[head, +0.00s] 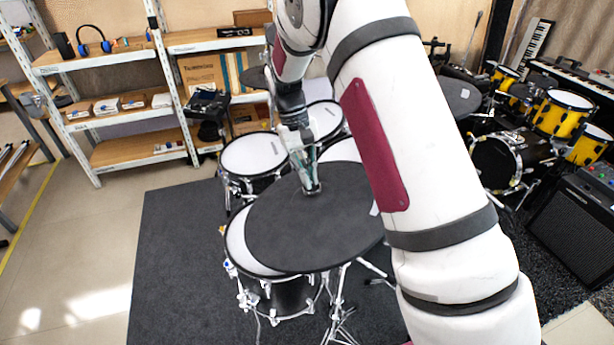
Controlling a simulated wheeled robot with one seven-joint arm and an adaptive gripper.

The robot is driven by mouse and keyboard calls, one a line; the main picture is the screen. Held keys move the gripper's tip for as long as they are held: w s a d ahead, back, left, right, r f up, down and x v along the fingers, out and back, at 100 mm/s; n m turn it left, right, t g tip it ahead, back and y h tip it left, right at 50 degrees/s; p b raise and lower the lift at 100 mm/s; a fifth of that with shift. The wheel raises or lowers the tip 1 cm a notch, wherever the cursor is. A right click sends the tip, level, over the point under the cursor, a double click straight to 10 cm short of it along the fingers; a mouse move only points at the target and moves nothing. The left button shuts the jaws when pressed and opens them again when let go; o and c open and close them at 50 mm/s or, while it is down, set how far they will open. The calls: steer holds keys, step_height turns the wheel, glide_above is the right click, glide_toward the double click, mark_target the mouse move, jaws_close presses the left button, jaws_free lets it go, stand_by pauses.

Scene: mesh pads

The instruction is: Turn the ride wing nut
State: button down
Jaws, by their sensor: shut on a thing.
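The ride is a large dark grey cymbal pad (300,235) in the middle of the head view, lying nearly flat above a drum. My gripper (312,188) points down at the centre of this pad, with its fingertips closed together at the top of the stand. The wing nut is small and hidden between the fingertips, so its shape and angle cannot be made out. My white arm reaches down from the right and covers the right edge of the pad.
White mesh drum heads (253,154) stand just behind the pad, close to my gripper. A dark mat (170,260) lies under the kit. Shelves (130,150) stand at the back left. A yellow drum kit (563,115) and a black amplifier (575,225) are at the right. The left floor is clear.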

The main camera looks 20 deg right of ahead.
steer(key=shift+m+y, duration=0.3)
steer(key=shift+m, duration=0.8)
steer(key=shift+b, duration=0.3)
steer(key=c, duration=1.7)
jaws_free()
steer(key=shift+r, duration=0.1)
steer(key=v, duration=1.2)
steer(key=shift+d, duration=0.1)
steer(key=shift+s, duration=0.1)
